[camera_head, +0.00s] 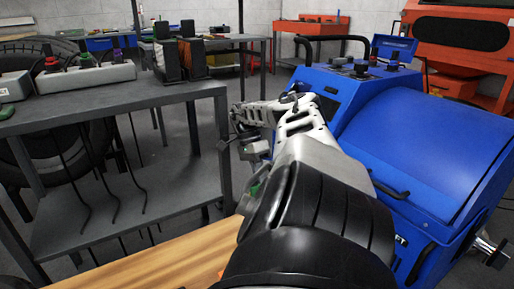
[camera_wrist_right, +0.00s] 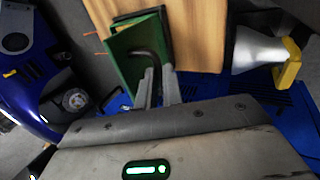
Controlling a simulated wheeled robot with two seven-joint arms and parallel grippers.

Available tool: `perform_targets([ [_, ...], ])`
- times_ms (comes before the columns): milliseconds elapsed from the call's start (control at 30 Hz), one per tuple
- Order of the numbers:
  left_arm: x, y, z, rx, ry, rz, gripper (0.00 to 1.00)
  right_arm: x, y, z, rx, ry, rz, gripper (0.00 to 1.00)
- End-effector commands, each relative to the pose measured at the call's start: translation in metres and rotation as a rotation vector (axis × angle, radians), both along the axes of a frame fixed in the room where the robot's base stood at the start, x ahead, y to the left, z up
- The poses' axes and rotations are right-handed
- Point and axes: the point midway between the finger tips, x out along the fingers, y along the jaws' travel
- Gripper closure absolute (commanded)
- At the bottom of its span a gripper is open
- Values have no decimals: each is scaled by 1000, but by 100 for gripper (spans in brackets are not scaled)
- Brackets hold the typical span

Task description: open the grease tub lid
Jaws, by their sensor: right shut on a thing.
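In the right wrist view, a green panel (camera_wrist_right: 122,58), which looks like the grease tub's lid, stands tilted above a wooden surface. A dark curved handle (camera_wrist_right: 147,57) shows on it. My right gripper (camera_wrist_right: 157,71) is shut on this handle, with its two pale fingers at the panel's lower right. The tub's body is not clearly seen; a black edge shows behind the panel. In the head view my right arm runs up the middle and hides the tub and lid. My left gripper is in neither view.
A wooden top (camera_head: 150,262) lies at the bottom of the head view. A grey workbench (camera_head: 120,108) with control boxes stands left. A large blue machine (camera_head: 410,135) stands close on the right. A silver cone with a yellow end (camera_wrist_right: 258,52) is right of the lid.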

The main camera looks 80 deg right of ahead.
Motion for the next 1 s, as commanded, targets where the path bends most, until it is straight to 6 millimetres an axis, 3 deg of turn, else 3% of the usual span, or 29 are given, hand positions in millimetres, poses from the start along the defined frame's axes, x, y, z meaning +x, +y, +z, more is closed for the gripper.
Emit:
perform_targets([
  [133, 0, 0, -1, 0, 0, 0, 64, -4, 2, -7, 4, 25, 7, 100],
  [233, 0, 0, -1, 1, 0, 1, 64, -4, 2, -7, 3, 24, 7, 70],
  [567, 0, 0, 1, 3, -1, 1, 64, 0, 1, -1, 1, 12, 6, 69],
  [767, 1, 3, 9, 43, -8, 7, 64, -3, 1, 29, 0, 18, 6, 69],
  [1000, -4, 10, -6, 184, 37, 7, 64, -11, 26, 65, -3, 23, 12, 69],
])
